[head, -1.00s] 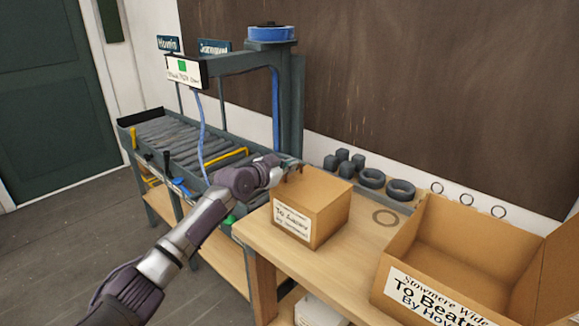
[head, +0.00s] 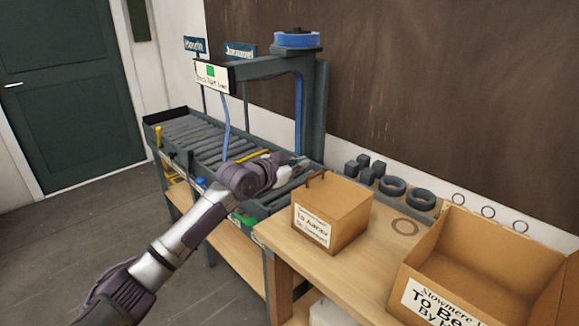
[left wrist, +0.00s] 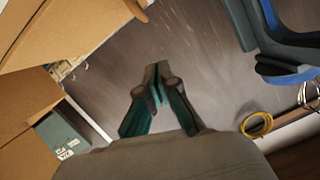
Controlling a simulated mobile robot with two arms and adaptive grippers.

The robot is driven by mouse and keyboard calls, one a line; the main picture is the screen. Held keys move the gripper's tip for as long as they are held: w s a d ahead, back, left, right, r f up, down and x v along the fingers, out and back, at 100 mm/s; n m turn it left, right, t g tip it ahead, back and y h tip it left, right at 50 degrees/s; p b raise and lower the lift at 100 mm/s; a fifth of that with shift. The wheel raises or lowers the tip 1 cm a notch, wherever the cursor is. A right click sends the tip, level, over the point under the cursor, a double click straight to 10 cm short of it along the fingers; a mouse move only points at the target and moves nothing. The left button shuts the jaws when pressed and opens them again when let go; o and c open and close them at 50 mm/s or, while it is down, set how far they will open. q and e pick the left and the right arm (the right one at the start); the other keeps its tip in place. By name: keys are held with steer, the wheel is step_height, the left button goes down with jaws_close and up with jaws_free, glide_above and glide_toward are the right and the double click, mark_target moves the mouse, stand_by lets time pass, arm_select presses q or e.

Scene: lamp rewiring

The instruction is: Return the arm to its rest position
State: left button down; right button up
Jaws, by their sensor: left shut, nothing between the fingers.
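My left arm reaches in from the lower left in the head view. Its gripper (head: 301,163) is over the near right end of the roller conveyor (head: 190,138), just behind and left of a closed cardboard box. The fingers look small there. In the left wrist view the two fingers of the left gripper (left wrist: 158,78) come together at the tips, with nothing between them. My right gripper does not show in either view.
The closed labelled box (head: 335,212) stands on the wooden bench (head: 275,238). An open carton (head: 470,270) is at its right. Dark blocks and rings (head: 392,185) lie behind. A dark frame (head: 310,115) with a blue tape roll (head: 297,39) rises over the conveyor. Open floor is at left.

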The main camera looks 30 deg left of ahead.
arm_select(q)
steer(key=s+d+f+g, duration=0.3)
steer(key=s+d+f, duration=0.2)
steer(key=s+f, duration=0.5)
steer(key=s+d+f+g, duration=0.3)
steer(key=s+d+f, duration=0.3)
steer(key=s+f, duration=0.5)
steer(key=s+f+n+g+y, duration=0.2)
steer(key=s+f+n+g, duration=0.15)
steer(key=s, duration=0.85)
steer(key=s+f+n+g+y, duration=0.2)
steer(key=s+f, duration=0.2)
steer(key=s, duration=0.9)
step_height(320, 180, down, 26)
steer(key=s+g, duration=0.1)
steer(key=s+a+f, duration=0.1)
steer(key=s+f, duration=0.6)
steer(key=s, duration=0.1)
steer(key=s+a+f+m+g, duration=0.1)
steer(key=s+a+f, duration=0.1)
steer(key=s+f, duration=0.6)
steer(key=shift+s+a, duration=0.25)
steer(key=shift+s, duration=0.05)
steer(key=shift+f+g, duration=0.1)
steer(key=shift+g, duration=0.15)
